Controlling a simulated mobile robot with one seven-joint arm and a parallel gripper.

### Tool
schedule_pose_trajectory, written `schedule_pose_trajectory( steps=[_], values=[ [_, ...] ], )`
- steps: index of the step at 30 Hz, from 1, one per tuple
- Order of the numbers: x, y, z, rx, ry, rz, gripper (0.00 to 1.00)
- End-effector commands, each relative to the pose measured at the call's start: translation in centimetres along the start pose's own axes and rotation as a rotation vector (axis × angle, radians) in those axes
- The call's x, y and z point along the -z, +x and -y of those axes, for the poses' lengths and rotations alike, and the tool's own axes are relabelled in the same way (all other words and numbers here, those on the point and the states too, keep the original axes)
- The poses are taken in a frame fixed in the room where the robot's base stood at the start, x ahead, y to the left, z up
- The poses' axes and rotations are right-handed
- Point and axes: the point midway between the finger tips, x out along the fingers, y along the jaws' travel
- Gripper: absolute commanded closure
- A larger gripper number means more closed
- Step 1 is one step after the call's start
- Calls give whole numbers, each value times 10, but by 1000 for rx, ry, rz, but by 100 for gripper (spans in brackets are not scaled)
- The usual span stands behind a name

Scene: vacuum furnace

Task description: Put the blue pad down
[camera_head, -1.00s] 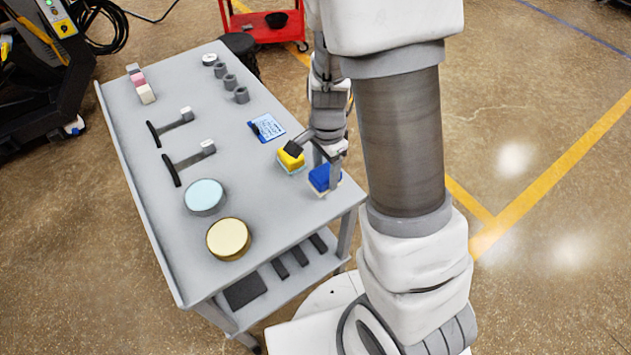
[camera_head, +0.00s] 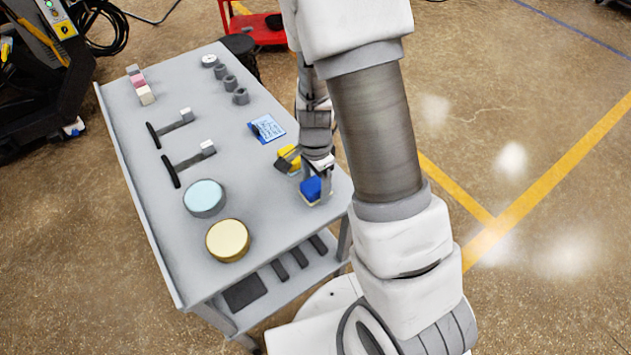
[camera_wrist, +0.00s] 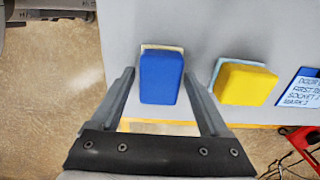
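The blue pad (camera_head: 311,189) is between the fingers of my gripper (camera_head: 316,180), low over the near right corner of the grey table. In the wrist view the blue pad (camera_wrist: 161,78) sits upright between the two fingertips (camera_wrist: 160,75), close to both, with a pale layer showing behind its top edge. My gripper is shut on it, though a thin gap seems to show at the left finger. I cannot tell whether its underside touches the table.
A yellow pad (camera_head: 288,158) with a pale blue layer lies just beyond it, close to the gripper. A blue printed card (camera_head: 267,128) lies farther back. Two round discs, pale blue (camera_head: 204,197) and cream (camera_head: 228,240), stand to the left. The table's edge (camera_head: 330,211) is near the pad.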

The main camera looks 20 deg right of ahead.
Motion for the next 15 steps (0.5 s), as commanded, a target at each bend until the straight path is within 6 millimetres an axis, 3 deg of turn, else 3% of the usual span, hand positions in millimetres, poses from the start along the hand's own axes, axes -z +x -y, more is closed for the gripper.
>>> schedule_pose_trajectory(
  steps=[13, 15],
  values=[
    [0, 5, 0, 0, 0, 0, 11],
    [0, -7, 1, 4, -1, 0, 11]
  ],
)
